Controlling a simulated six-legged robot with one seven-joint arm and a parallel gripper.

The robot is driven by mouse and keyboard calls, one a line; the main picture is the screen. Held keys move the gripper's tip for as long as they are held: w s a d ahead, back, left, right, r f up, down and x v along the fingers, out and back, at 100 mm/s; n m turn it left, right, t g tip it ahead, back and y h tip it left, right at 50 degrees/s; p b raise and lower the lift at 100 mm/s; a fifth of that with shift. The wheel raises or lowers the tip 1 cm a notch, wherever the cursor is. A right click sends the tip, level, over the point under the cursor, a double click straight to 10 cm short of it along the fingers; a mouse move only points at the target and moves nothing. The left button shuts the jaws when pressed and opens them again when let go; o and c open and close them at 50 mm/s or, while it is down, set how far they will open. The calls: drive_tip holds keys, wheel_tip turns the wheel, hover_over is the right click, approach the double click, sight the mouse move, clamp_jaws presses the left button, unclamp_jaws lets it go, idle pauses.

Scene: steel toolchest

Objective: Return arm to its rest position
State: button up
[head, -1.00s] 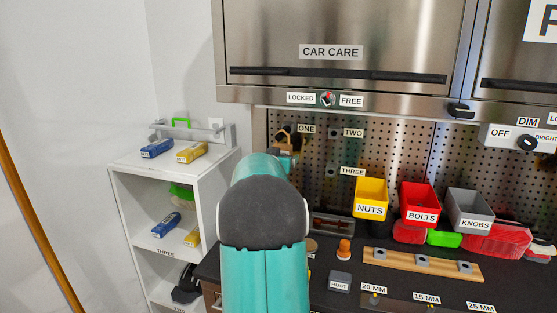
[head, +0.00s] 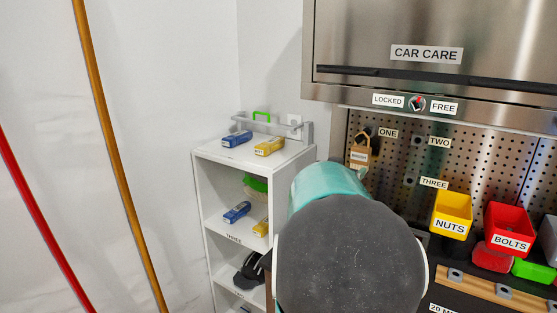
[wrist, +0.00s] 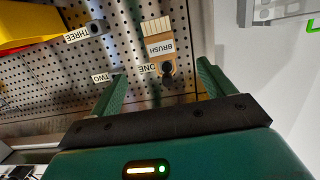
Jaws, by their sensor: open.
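My gripper (wrist: 162,70) is open in the wrist view, with its two green fingers spread apart and nothing between them. A tan brush (wrist: 159,35), labelled BRUSH, hangs at the hook marked ONE beyond the fingertips; it appears upside down there. The brush also shows upright on the pegboard in the head view (head: 359,155). My teal arm, with a large dark round joint cover, fills the lower middle of the head view. It hides my gripper and part of the bench in that view.
A white shelf unit (head: 205,190) with blue and yellow boxes stands left of my arm. The pegboard (head: 480,165), yellow NUTS bin (head: 452,212) and red BOLTS bin (head: 510,226) are to the right. A steel cabinet (head: 440,25) overhangs the bench. Free room lies left.

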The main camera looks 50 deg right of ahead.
drive_tip(key=w+a+r+n+t+y, duration=0.2)
drive_tip(key=w+a+n+t+y, duration=0.4)
drive_tip(key=w+a, duration=0.7)
drive_tip(key=w+a+f+n+t+y, duration=0.15)
drive_tip(key=a+n+t+y, duration=0.25)
drive_tip(key=a, duration=1.4)
drive_tip(key=s+a+f+n+g+y, duration=0.1)
drive_tip(key=s+a+f+n+y, duration=0.15)
drive_tip(key=a, duration=0.55)
drive_tip(key=s+a+f+n+g+y, duration=0.1)
drive_tip(key=s+a+f+y, duration=0.15)
drive_tip(key=a, duration=0.55)
drive_tip(key=s+a+f+n+g, duration=0.1)
drive_tip(key=s+a+f, duration=0.1)
drive_tip(key=s, duration=0.2)
drive_tip(key=s+a+f+g, duration=0.2)
drive_tip(key=s+a, duration=0.1)
drive_tip(key=s, duration=0.2)
drive_tip(key=s+a+f+n+g+y, duration=0.1)
drive_tip(key=s+a+f+g, duration=0.1)
drive_tip(key=s, duration=0.2)
drive_tip(key=shift+s+a+f+n, duration=0.15)
drive_tip(key=shift+s+a+n, duration=0.1)
drive_tip(key=shift+a+n, duration=0.1)
